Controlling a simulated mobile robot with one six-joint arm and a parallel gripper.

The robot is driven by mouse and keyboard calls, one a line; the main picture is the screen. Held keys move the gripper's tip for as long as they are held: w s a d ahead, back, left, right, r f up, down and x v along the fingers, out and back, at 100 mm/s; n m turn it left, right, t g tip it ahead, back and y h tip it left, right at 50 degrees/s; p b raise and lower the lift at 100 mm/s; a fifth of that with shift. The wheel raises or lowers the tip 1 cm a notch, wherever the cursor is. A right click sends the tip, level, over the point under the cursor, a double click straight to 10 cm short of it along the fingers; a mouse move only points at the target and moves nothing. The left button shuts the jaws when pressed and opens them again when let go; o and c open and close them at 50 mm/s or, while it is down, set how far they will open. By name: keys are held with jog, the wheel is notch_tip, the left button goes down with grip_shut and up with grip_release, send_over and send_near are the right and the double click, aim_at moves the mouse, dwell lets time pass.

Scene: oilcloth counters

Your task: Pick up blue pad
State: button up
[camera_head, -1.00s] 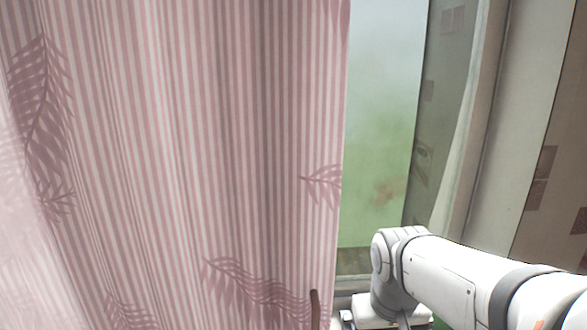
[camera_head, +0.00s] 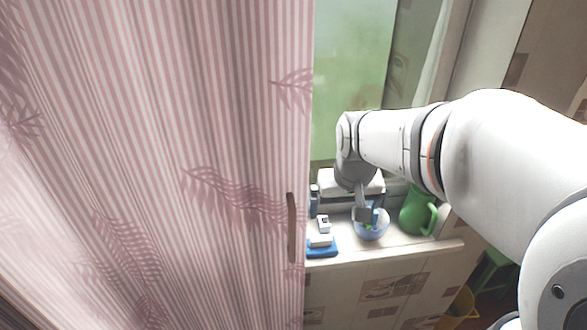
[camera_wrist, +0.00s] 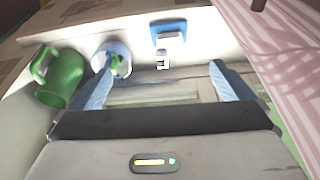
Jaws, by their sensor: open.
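The blue pad (camera_head: 323,253) lies near the front edge of the windowsill, beside the curtain's edge. A white block sits on top of it and covers part of it. In the wrist view the blue pad (camera_wrist: 158,41) shows at the top centre, beyond my fingertips and apart from them. My gripper (camera_wrist: 160,68) is open, with its two blue fingers spread and nothing between them.
A blue bowl (camera_head: 371,231) with something green inside stands right of the pad. A green pitcher (camera_head: 416,214) stands farther right. A small white item (camera_head: 323,224) lies behind the pad. A pink striped curtain (camera_head: 200,120) with a brown handle-like piece (camera_head: 292,228) closes off the left.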

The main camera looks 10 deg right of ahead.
jog(key=g+b, duration=0.1)
jog(key=b, duration=0.2)
send_over(321, 238)
jog(key=s, duration=0.2)
jog(key=shift+n, duration=0.3)
jog(key=f, duration=1.3)
jog(key=shift+w+f, duration=0.2)
jog(key=shift+w+f+p, duration=0.15)
jog(key=shift+w+f, duration=0.1)
jog(key=shift+f, duration=1.05)
jog(key=shift+w+f+p, duration=0.1)
jog(key=shift+w+f, duration=0.2)
jog(key=shift+f, duration=0.95)
jog(key=shift+w+f+p, duration=0.15)
jog(key=shift+w+f, duration=0.1)
jog(key=shift+f, duration=1.05)
jog(key=shift+c, duration=0.2)
jog(key=c, duration=1)
jog(key=shift+o, duration=0.2)
jog(key=shift+r, duration=0.1)
